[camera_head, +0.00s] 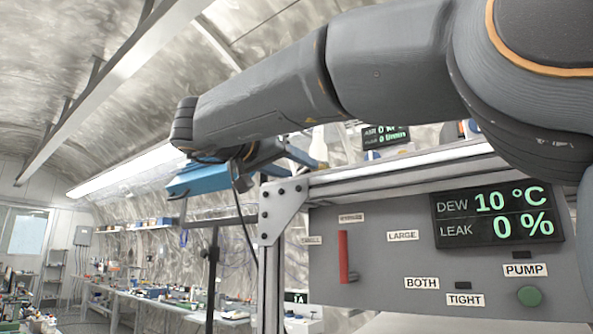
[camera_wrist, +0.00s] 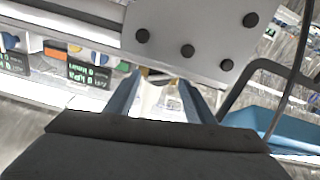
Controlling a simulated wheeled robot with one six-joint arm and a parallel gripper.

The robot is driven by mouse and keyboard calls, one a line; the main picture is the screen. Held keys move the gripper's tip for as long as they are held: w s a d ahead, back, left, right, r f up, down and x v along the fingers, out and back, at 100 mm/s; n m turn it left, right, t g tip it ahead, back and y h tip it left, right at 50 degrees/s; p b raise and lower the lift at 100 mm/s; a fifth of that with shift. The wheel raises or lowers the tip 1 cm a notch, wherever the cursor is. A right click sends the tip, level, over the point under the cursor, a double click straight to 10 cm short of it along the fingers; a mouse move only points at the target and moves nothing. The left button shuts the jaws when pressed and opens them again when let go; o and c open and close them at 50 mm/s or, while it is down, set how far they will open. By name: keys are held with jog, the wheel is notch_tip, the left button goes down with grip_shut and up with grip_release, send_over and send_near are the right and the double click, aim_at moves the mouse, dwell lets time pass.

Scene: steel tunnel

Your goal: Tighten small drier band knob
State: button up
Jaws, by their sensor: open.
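My gripper (camera_head: 303,154) is stretched out past the upper left corner of the grey panel (camera_head: 375,262), around its frame's top rail. In the wrist view its two blue-grey fingers (camera_wrist: 161,80) stand apart, with a gap between them. A small yellowish part (camera_wrist: 157,76) shows between the fingertips, too small to name. I cannot pick out the small drier band knob for sure in either view. The panel bears a red upright lever (camera_head: 343,257), a green button (camera_head: 530,296) and labels such as LARGE, BOTH, TIGHT and PUMP.
A bolted metal corner plate (camera_wrist: 190,35) lies close ahead of the fingers. A light blue body (camera_wrist: 270,128) and a dark cable are to their right. The panel display (camera_head: 497,214) reads DEW 10 °C, LEAK 0 %. Cluttered benches (camera_head: 165,303) line the tunnel wall.

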jog(key=shift+w+d, duration=0.3)
jog(key=shift+w, duration=0.05)
jog(key=c, duration=1.1)
jog(key=shift+o, duration=0.2)
jog(key=shift+m, duration=0.3)
jog(key=shift+s+m, duration=0.1)
jog(key=shift+m, duration=2.6)
jog(key=o, duration=1.1)
jog(key=shift+c, duration=0.2)
